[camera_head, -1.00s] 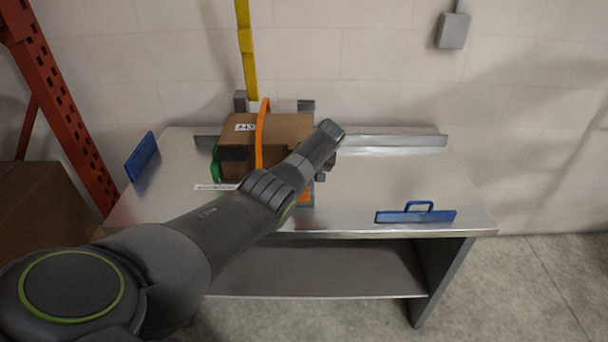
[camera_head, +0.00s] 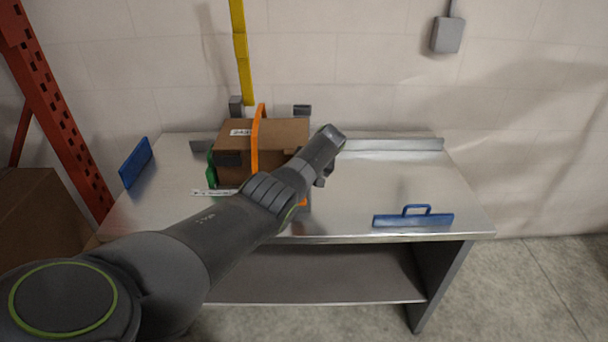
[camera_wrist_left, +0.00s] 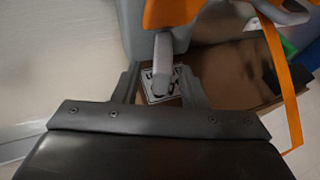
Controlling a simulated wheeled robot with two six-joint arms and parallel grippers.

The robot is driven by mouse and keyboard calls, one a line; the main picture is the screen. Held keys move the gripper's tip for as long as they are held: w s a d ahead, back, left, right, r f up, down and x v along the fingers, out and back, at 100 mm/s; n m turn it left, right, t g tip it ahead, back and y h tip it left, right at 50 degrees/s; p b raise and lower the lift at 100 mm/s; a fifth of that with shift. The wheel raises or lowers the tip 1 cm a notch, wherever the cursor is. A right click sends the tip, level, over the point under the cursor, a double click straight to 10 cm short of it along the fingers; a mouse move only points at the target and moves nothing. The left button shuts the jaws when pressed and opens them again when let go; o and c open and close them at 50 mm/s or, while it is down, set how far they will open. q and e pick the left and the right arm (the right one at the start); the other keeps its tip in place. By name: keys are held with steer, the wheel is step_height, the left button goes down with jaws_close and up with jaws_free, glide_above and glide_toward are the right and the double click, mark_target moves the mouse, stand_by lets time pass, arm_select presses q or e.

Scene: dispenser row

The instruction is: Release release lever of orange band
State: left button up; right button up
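A brown box (camera_head: 285,131) stands on the metal bench with an orange band (camera_head: 256,140) around it. The band also crosses the right side of the left wrist view (camera_wrist_left: 284,82). An orange part (camera_wrist_left: 175,12) and a grey release lever (camera_wrist_left: 163,62) show at the top middle of that view. My left gripper (camera_wrist_left: 160,88) is open, with its two dark fingers apart on either side of the lever's lower end. Contact with the lever cannot be told. In the head view my left arm hides the lever and most of the gripper. My right gripper is not in view.
The bench (camera_head: 370,185) is clear in the middle right. A blue handled tool (camera_head: 413,219) lies near its front right edge, and a blue plate (camera_head: 136,163) stands at its left. A green piece (camera_head: 211,170) is beside the box. A yellow strap (camera_head: 241,55) hangs behind.

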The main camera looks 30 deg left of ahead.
arm_select(q)
steer(key=shift+r, duration=0.1)
steer(key=shift+d+r+p, duration=0.35)
steer(key=shift+r+p, duration=0.05)
steer(key=shift+r, duration=0.15)
steer(key=v, duration=1.6)
steer(key=shift+s, duration=0.15)
